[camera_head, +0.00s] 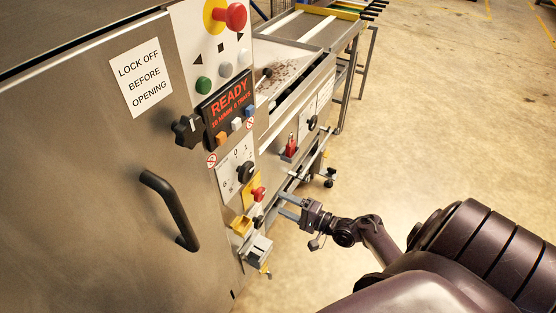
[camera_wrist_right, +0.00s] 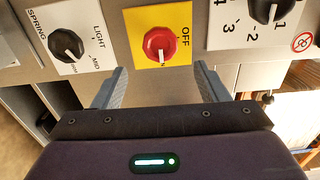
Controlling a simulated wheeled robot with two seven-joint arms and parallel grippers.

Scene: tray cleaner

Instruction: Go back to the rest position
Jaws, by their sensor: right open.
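My right gripper (camera_head: 283,206) is open and empty, its two pale fingers pointing at the lower part of the machine's control panel. In the wrist view the right gripper (camera_wrist_right: 161,76) has its fingers spread below a red knob (camera_wrist_right: 159,43) on a yellow plate marked OFF. Nothing is between the fingers, and they look apart from the knob. The red knob also shows in the head view (camera_head: 258,194). A black display (camera_head: 229,108) on the panel reads READY in red. My left gripper is not in view.
A steel door with a black handle (camera_head: 170,211) fills the left. A black dial (camera_wrist_right: 67,44) marked SPRING, LIGHT and MID is left of the red knob in the wrist view. A tray section (camera_head: 290,71) extends behind the panel. The floor (camera_head: 440,110) at right is open.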

